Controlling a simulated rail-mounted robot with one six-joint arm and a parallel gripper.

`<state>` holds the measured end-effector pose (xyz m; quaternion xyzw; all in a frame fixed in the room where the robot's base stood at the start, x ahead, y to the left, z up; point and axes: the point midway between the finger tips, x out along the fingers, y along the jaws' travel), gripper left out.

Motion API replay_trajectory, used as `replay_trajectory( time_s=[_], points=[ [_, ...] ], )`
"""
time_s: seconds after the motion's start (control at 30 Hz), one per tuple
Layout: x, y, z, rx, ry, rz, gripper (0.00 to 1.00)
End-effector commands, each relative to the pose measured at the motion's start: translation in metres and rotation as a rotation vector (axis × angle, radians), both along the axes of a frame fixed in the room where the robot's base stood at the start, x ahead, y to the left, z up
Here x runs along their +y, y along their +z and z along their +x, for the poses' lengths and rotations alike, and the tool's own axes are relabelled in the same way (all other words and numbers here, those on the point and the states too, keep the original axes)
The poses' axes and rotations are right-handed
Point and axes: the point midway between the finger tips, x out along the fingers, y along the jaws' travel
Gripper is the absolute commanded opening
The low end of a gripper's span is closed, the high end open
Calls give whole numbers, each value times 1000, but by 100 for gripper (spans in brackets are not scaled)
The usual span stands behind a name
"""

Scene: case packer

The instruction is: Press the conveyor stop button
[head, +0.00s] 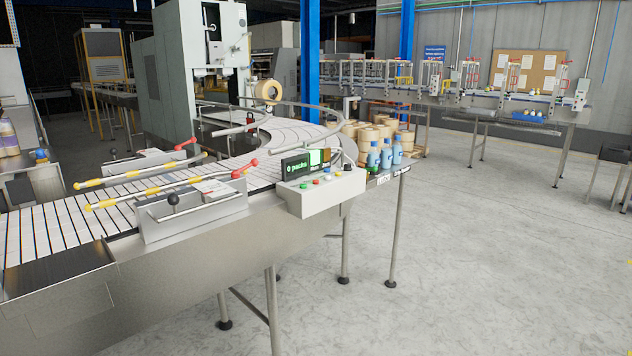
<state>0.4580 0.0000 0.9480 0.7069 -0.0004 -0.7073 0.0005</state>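The white control box (322,199) is mounted on the near side of the conveyor (210,190), at the middle of the head view. Its sloped top carries several small coloured buttons, among them red, green and yellow ones. The labels are too small to read, so I cannot tell which button is the stop. A dark display (297,165) with green text stands behind the buttons. My gripper is not in this view.
Several blue bottles (386,156) stand on a shelf right of the box. Guide rails with red-knobbed levers (180,185) rise over the belt at left. Wooden-coloured rolls (370,134) stand behind. The grey floor (480,250) at right is clear.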

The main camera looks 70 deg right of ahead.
Motion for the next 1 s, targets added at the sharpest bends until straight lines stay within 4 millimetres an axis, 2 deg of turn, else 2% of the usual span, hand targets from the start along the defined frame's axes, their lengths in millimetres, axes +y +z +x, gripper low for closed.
replay_trajectory(
  time_s=[0.03,0.13,1.0],
  points=[
    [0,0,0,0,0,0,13],
    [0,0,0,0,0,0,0],
    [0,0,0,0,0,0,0]
  ],
)
